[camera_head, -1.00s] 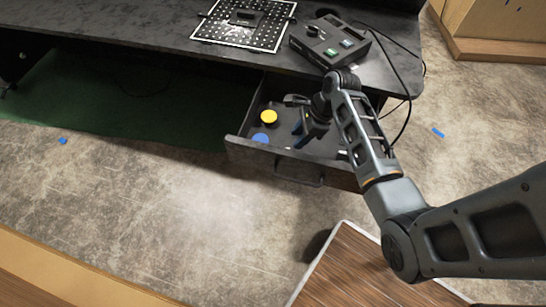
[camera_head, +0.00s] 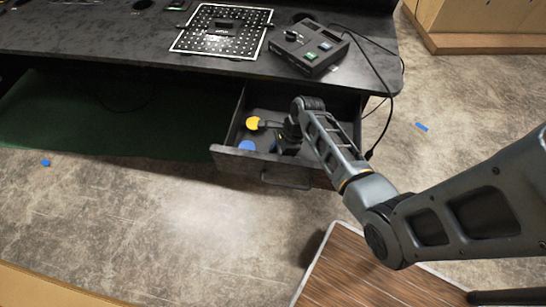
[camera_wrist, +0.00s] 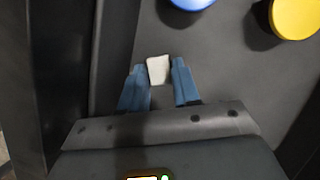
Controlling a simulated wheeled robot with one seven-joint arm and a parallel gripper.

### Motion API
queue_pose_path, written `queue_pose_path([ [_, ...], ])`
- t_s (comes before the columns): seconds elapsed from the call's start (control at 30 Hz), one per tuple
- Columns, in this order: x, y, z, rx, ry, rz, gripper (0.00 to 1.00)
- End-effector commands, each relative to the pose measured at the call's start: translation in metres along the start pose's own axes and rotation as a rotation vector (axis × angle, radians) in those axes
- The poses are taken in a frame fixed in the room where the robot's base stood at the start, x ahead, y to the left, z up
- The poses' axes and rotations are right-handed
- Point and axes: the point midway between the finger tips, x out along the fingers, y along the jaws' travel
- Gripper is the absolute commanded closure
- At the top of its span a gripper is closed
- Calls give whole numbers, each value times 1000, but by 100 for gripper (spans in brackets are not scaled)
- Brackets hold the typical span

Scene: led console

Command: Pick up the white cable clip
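The white cable clip (camera_wrist: 158,69) is a small pale block in the wrist view, lying on the dark floor of the open drawer. My gripper (camera_wrist: 158,68) has its two blue fingers spread, one on each side of the clip, with a narrow gap showing at either side. I cannot tell how far the fingertips are above the drawer floor. In the head view my gripper (camera_head: 280,147) is down inside the drawer (camera_head: 238,159), and my arm hides the clip there.
A yellow disc (camera_head: 253,123) and a blue disc (camera_head: 247,146) lie in the drawer to the left; the wrist view shows them at top right. The drawer wall (camera_wrist: 110,60) stands close beside the fingers. A console box (camera_head: 308,50) with a cable sits on the desk above.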

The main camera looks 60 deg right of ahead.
Motion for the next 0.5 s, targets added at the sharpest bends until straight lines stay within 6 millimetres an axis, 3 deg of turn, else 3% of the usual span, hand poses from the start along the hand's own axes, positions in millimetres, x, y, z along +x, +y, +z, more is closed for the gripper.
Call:
queue_pose_path([
  [0.3,0,0,0,0,0,0,100],
  [0.5,0,0,0,0,0,0,100],
])
